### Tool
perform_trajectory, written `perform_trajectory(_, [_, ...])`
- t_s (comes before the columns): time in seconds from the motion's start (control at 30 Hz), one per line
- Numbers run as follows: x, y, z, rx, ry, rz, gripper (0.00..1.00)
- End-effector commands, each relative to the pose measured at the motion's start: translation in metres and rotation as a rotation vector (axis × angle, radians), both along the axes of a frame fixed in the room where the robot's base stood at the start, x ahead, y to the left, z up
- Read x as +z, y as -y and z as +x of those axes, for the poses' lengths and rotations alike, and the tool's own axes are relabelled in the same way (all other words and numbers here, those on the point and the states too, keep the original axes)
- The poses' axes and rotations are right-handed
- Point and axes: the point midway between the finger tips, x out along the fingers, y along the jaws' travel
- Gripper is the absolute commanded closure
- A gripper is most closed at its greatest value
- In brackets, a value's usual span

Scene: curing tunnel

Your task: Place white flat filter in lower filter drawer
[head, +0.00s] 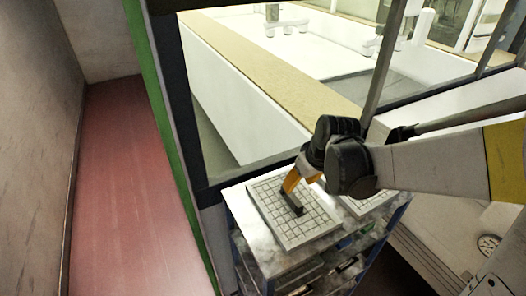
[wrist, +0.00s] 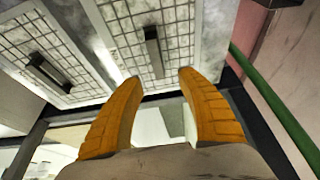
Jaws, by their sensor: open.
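A white flat filter (head: 306,229) with a grid face and a dark bar handle lies on the top of a metal cart. In the wrist view this filter (wrist: 180,32) lies ahead of my gripper, its dark handle (wrist: 153,52) roughly in line with the gap between the fingers. My gripper (head: 291,187) has orange fingers and is over this filter, close to its handle. In the wrist view my gripper (wrist: 158,78) is open with nothing between the fingertips; I cannot tell whether it touches the handle. I cannot make out which part is the lower filter drawer.
A second similar filter (head: 365,203) lies to the right, partly behind my arm; it also shows in the wrist view (wrist: 84,78). The cart (head: 262,246) has dark slots below its top. A dark-framed window stands behind it. Red floor (head: 125,190) is clear at left.

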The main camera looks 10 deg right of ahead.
Motion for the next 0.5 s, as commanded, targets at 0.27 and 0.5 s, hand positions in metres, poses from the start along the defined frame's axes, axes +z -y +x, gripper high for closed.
perform_trajectory(0.27, [-0.037, -0.004, 0.016, 0.004, -0.002, 0.001, 0.55])
perform_trajectory(0.5, [-0.055, -0.005, 0.022, 0.002, -0.002, 0.001, 0.55])
